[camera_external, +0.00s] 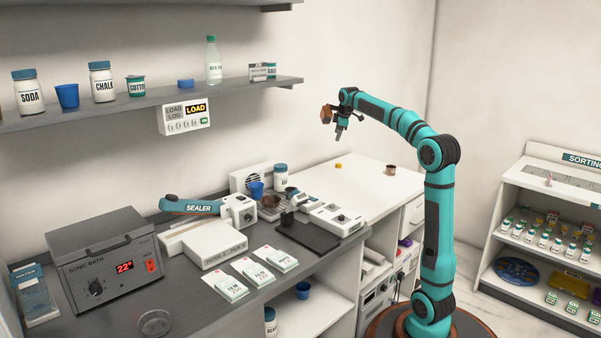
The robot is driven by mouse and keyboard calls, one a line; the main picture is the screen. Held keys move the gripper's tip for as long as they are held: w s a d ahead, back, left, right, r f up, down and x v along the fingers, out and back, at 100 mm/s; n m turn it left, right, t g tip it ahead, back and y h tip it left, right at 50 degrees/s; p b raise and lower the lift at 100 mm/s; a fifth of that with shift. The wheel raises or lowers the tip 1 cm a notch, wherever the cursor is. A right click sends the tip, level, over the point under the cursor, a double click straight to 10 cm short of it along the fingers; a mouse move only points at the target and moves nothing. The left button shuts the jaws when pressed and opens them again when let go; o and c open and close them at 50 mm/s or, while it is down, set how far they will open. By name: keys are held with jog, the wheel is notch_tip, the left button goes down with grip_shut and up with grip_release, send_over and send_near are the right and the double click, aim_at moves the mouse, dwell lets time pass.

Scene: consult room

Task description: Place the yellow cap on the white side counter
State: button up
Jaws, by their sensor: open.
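A small yellow cap (338,166) lies on the white side counter (378,181), toward its back left part. My gripper (338,138) is in the air above the counter, pointing down, with the cap below it in the picture. A clear gap shows between the fingers and the cap. The jaws are open and I see nothing held between them. The exact height of my gripper over the counter is hard to tell from this view.
A small brown-topped cup (390,169) stands on the counter right of the cap. The dark bench (110,312) on the left holds a sonic bath (105,262), a sealer (195,207) and film packs (254,272). A grey shelf (235,92) hangs above. The counter's front part is clear.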

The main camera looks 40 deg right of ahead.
jog(key=s+a+r+m+t, duration=0.3)
jog(key=s+a, duration=0.5)
jog(key=s, duration=0.2)
jog(key=s+a+f+m+t, duration=0.1)
jog(key=s+a+m+t, duration=0.1)
jog(key=s, duration=0.7)
jog(key=s+a+f+m+t+y, duration=0.1)
jog(key=s+a+t, duration=0.3)
jog(key=s, duration=0.5)
jog(key=s+a+f+m+t, duration=0.3)
jog(key=s+a, duration=0.3)
jog(key=s, duration=0.4)
jog(key=shift+t, duration=0.4)
jog(key=shift+a+f, duration=0.1)
